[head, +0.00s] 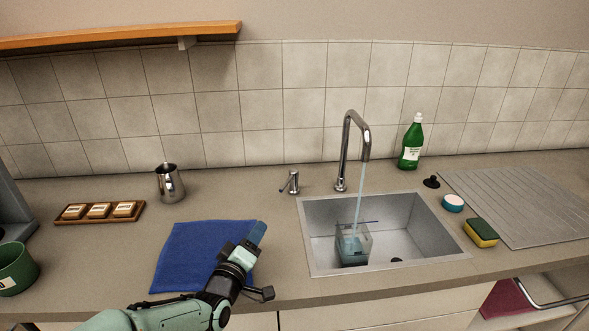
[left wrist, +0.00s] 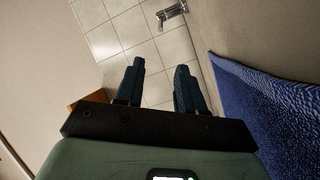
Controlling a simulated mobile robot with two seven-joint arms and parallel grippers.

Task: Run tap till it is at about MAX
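The chrome tap (head: 352,140) is running, and a stream of water (head: 358,200) falls into a clear container (head: 368,240) in the sink (head: 433,235). Bluish water stands in its lower part; a dark blue line crosses near its top, but I cannot read a label. A small chrome lever fitting (head: 293,183) stands left of the tap. My left gripper (head: 256,238) is above the blue cloth, left of the sink and apart from the lever. The left wrist view shows its fingers (left wrist: 160,72) apart with nothing between. My right gripper is out of view.
A blue cloth (head: 185,260) lies left of the sink. A steel jug (head: 170,184), a wooden tray (head: 82,219) and a green mug (head: 14,270) stand further left. A green bottle (head: 412,143), black plug (head: 432,181) and sponge (head: 482,233) are right of the tap.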

